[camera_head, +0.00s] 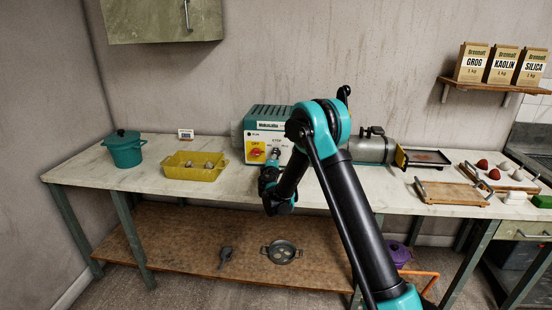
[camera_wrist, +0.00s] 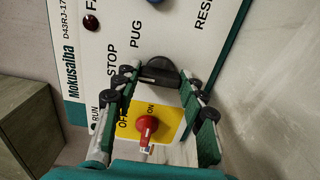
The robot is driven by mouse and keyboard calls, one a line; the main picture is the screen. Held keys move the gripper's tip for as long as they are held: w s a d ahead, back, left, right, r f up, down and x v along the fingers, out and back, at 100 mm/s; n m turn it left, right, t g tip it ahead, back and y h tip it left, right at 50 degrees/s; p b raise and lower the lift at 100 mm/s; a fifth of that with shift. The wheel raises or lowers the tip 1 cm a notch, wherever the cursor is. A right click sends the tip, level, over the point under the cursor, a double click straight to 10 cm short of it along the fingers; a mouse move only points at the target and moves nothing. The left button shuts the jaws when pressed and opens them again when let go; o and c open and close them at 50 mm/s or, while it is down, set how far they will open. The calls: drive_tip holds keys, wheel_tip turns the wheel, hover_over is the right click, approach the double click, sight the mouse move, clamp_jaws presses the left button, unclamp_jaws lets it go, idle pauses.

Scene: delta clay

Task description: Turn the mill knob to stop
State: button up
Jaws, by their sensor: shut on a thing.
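The mill (camera_head: 270,113) is a teal and white machine on the bench, seen in the head view. In the wrist view, its panel (camera_wrist: 128,28) shows the words RUN, STOP and PUG. The dark mill knob (camera_wrist: 160,72) sits below the word PUG, between my fingertips. My gripper (camera_wrist: 159,77) is shut on it, one finger on each side. Which way the knob points cannot be told. A red rotary switch (camera_wrist: 147,126) on a yellow plate marked OFF and ON lies between my fingers, nearer the camera. In the head view, my arm hides part of the mill.
A blue button (camera_wrist: 156,3) and a dark red lamp (camera_wrist: 91,22) are on the panel. A yellow tray (camera_head: 195,174) and teal pot (camera_head: 125,149) stand left on the bench (camera_head: 100,178). A wooden board (camera_head: 452,194) lies to the right.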

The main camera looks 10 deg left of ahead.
drive_tip(key=o, duration=1.2)
drive_tip(key=shift+c, duration=0.2)
drive_tip(key=shift+s, duration=0.1)
drive_tip(key=s, duration=1.2)
drive_tip(key=shift+w, duration=0.1)
